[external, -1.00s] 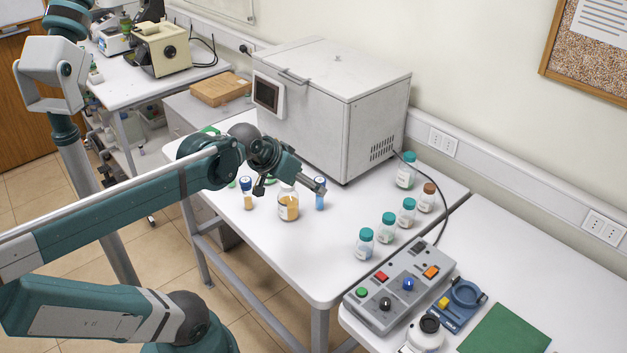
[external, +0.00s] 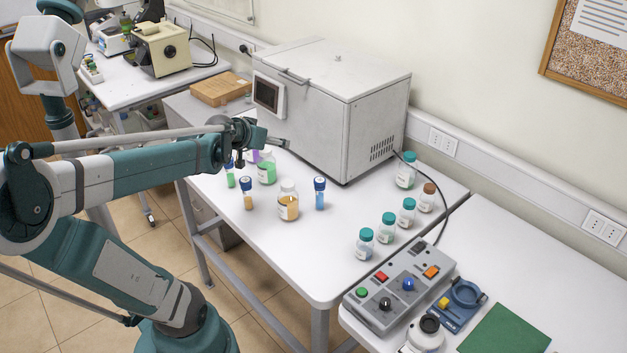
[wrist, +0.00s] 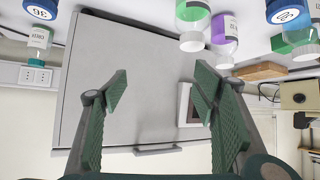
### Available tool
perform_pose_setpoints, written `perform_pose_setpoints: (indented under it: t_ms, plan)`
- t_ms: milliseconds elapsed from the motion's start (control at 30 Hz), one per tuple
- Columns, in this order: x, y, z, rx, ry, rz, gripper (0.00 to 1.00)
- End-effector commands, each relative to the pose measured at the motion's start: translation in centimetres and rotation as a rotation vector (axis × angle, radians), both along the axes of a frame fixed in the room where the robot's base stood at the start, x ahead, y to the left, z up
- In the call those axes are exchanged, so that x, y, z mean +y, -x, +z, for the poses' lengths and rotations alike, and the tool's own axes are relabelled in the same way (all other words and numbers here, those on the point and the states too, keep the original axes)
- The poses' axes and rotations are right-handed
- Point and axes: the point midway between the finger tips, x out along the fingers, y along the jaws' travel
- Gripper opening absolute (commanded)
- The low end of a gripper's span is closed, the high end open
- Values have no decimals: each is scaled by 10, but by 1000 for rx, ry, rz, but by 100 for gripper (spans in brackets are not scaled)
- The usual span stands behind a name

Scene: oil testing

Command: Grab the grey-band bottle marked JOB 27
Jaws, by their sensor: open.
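I cannot make out a grey band or a JOB 27 marking on any bottle. Candidates in the external view are a clear bottle with orange contents (external: 288,203), a green-filled bottle (external: 267,170) and several teal-capped bottles, including one at the back (external: 405,171). My gripper (external: 277,143) is open and empty, above and behind the green-filled bottle, near the white box-shaped machine (external: 335,110). In the wrist view my gripper (wrist: 160,84) frames the machine's grey face (wrist: 135,80); no bottle is between its fingers. A green bottle (wrist: 193,15) and a purple-labelled bottle (wrist: 224,32) show at the top.
A blue-capped orange vial (external: 248,196) and a blue-capped blue vial (external: 319,196) flank the orange-filled bottle. A brown-capped bottle (external: 427,198) stands among the right-hand bottles. A grey control box (external: 400,287) is at the front right. The table's middle front is clear.

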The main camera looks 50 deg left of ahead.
Motion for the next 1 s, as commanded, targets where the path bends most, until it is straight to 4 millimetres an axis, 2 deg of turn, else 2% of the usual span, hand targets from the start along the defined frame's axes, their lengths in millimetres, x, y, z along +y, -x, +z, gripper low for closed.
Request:
perform_pose_setpoints:
  t_ms: [100, 333, 600, 800, 1000]
  plan:
    - [35, 7, 1, -24, -15, 50, 59]
    - [97, 26, 1, -71, -48, 142, 59]
    - [167, 61, 0, -119, -96, 255, 59]
    - [205, 87, -1, -144, -126, 322, 59]
    - [231, 109, -1, -160, -150, 370, 59]
